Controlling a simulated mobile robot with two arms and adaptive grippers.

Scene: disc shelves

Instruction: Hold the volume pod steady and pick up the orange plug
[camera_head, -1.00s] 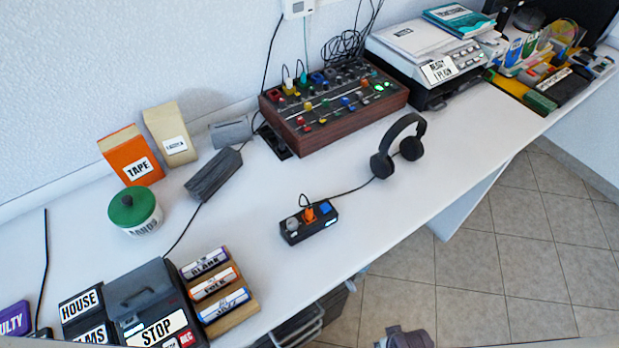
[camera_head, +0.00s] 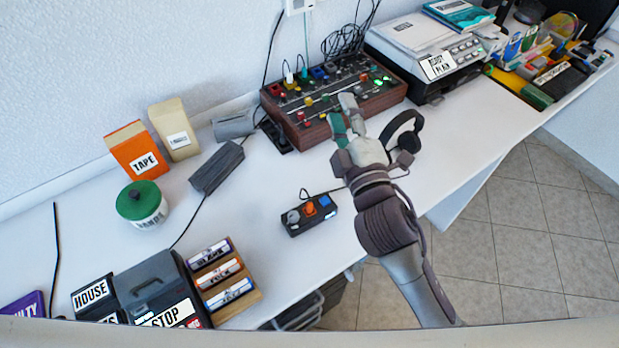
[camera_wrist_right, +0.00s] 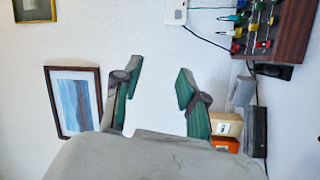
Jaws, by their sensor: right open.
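The volume pod (camera_head: 297,228) is a small black box on the white table, near its front edge. It has a grey knob, an orange plug (camera_head: 310,208) in the middle of its top and a blue piece at its right end. A thin black cable runs from the pod toward the headphones. My right gripper (camera_head: 345,115) is above the table, up and right of the pod, in front of the wooden mixer. In the right wrist view its green-padded fingers (camera_wrist_right: 157,85) are apart with nothing between them. My left gripper is not in view.
Black headphones (camera_head: 408,130) are partly hidden behind my right arm. The mixer (camera_head: 310,137) stands at the back. Clear table lies around the pod.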

